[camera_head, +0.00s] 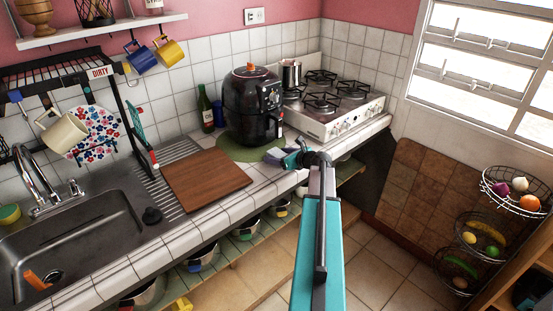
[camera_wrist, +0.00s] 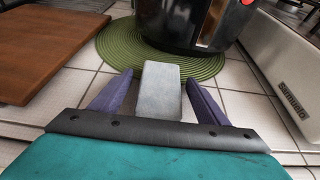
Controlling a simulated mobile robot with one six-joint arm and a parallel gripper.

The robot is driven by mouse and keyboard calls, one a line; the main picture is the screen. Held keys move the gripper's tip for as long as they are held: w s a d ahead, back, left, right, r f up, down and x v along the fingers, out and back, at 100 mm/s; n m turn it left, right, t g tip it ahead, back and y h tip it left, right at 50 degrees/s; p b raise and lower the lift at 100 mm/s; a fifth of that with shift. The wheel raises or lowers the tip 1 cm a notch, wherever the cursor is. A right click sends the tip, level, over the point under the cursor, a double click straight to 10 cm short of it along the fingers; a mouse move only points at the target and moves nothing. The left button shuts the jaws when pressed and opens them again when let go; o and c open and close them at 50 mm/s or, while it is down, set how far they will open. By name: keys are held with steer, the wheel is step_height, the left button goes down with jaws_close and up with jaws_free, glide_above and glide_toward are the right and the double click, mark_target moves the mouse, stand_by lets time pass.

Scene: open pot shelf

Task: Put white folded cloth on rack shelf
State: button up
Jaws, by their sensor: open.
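A pale grey-white flat block (camera_wrist: 161,92), which looks like the white folded cloth, lies on the tiled counter against the edge of the green round mat. My gripper (camera_wrist: 158,88) is open, with one purple finger on each side of this cloth and a gap on both sides. In the head view my gripper (camera_head: 288,158) is low over the counter edge, in front of the black air fryer; the cloth is hard to make out there. A black wire rack (camera_head: 60,68) with a "DIRTY" label stands over the sink at upper left. A green slatted shelf (camera_head: 225,245) with several pots runs under the counter.
The black air fryer (camera_head: 251,105) stands on the green mat (camera_head: 232,150), just beyond my gripper. A wooden board (camera_head: 205,180) lies to the left. A white stove (camera_head: 335,115) is at right. The sink (camera_head: 75,240) is at far left.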

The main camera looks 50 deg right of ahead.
mark_target(278, 155)
steer(key=shift+c, duration=0.5)
steer(key=c, duration=1.1)
steer(key=shift+r, duration=0.15)
steer(key=shift+r+b, duration=0.4)
steer(key=shift+r, duration=0.25)
steer(key=shift+s+a+r+b, duration=0.15)
steer(key=shift+s+r+b, duration=0.05)
steer(key=shift+r, duration=0.3)
steer(key=shift+s+a+r+b, duration=0.15)
steer(key=shift+r+b, duration=0.05)
steer(key=shift+r, duration=0.25)
steer(key=s+a+b, duration=0.1)
steer(key=s+a, duration=0.3)
steer(key=s, duration=0.1)
steer(key=s+a+r+b, duration=0.1)
steer(key=s+a, duration=0.1)
steer(key=shift+s+a+b, duration=0.3)
steer(key=shift+s, duration=0.1)
steer(key=shift+s+a+r, duration=0.2)
steer(key=shift+s+a, duration=0.6)
steer(key=shift+s, duration=0.1)
steer(key=shift+r+p, duration=0.1)
steer(key=shift+p, duration=0.55)
steer(key=shift+p, duration=0.35)
